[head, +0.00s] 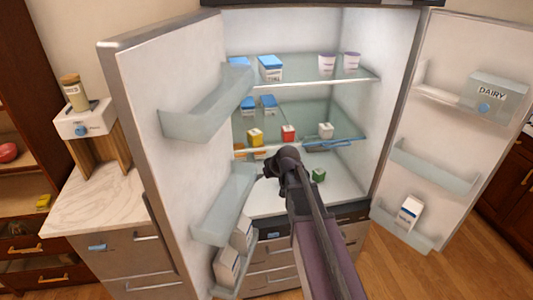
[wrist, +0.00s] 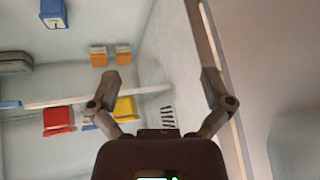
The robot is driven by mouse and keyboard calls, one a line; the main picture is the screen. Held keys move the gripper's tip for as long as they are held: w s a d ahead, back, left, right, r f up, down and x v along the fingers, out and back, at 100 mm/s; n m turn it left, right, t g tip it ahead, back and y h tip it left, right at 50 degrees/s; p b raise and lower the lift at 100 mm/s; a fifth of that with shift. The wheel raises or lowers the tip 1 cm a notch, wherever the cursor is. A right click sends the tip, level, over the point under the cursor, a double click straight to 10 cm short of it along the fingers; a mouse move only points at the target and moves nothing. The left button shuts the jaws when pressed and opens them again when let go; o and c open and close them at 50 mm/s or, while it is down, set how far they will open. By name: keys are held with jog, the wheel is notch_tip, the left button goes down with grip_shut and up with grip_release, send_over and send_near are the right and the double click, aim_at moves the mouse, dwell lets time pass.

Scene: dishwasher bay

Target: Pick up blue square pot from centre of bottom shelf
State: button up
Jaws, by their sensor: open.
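A blue square pot (wrist: 53,13) shows at the top left of the wrist view, cut by the frame edge. In the head view I cannot make it out; my arm and gripper cover the middle of the bottom shelf (head: 335,190). My gripper (wrist: 160,82) is open, with nothing between its fingers. It also shows in the head view (head: 277,166), in front of the fridge's lower part. In the wrist view the blue pot lies off to the left, outside the fingers and apart from them.
A green pot (head: 318,175) stands right of my gripper. Two orange pots (wrist: 110,56) sit left of the blue one in the fridge. Yellow (head: 255,138), red (head: 288,133) and white (head: 325,130) pots stand on the shelf above. The open left door (head: 180,120) is close to my gripper.

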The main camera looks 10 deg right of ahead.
jog(key=s+f+m+g+h+b, duration=0.1)
jog(key=s+f+g+h, duration=0.1)
jog(key=s, duration=0.8)
jog(key=s+d+f+m+g+h+b, duration=0.1)
jog(key=s+f+m+g+h, duration=0.1)
jog(key=s, duration=0.9)
notch_tip(320, 180, down, 3)
jog(key=shift+r+m+g, duration=0.2)
jog(key=shift+m+g, duration=0.1)
jog(key=shift+g, duration=0.6)
jog(key=shift+w+d, duration=0.1)
jog(key=c, duration=0.6)
